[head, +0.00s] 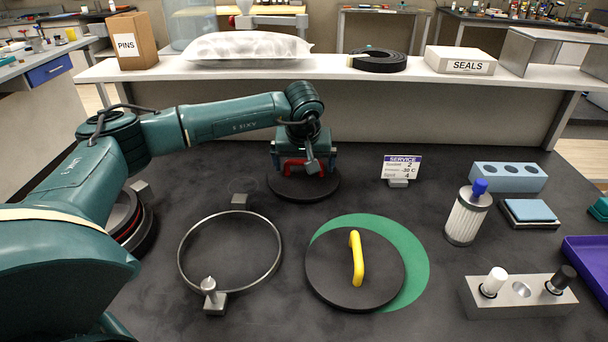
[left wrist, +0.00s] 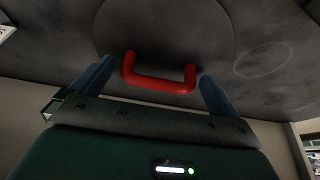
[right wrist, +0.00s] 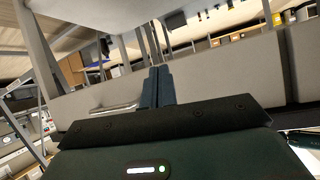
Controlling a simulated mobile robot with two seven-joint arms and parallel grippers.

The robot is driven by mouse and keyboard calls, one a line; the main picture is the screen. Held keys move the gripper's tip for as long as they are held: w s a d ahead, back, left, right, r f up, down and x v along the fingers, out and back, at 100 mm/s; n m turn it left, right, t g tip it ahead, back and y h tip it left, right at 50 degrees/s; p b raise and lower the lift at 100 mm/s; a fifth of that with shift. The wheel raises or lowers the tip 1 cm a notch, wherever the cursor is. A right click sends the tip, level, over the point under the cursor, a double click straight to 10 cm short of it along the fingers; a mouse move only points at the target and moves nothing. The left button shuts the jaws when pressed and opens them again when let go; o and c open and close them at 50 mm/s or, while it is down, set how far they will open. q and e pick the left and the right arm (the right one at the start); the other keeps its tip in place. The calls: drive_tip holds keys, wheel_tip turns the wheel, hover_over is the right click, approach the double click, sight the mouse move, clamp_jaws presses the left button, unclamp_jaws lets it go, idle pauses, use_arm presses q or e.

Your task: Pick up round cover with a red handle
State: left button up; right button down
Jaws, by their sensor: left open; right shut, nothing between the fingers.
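The round cover (head: 325,187) is a dark disc lying on the dark bench at the back middle. Its red handle (head: 291,165) is partly hidden by my left gripper (head: 304,163). In the left wrist view the red handle (left wrist: 158,84) stands between the two open fingers of my left gripper (left wrist: 155,78), with a gap at each side; the dark cover (left wrist: 165,30) lies beyond. My right gripper (right wrist: 158,86) shows in the right wrist view, shut and empty, away from the cover.
A dark cover with a yellow handle (head: 357,258) partly overlaps a green disc (head: 418,262). A metal ring (head: 281,245) lies to its left. A service sign (head: 401,168) stands right of the red-handled cover. A raised shelf (head: 330,72) runs behind.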

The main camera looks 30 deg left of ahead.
use_arm(q)
drive_tip(key=shift+w+a+f, duration=0.1)
drive_tip(key=shift+w+f, duration=0.05)
drive_tip(key=shift+f, duration=0.35)
drive_tip(key=shift+r, duration=0.1)
drive_tip(key=c, duration=1.1)
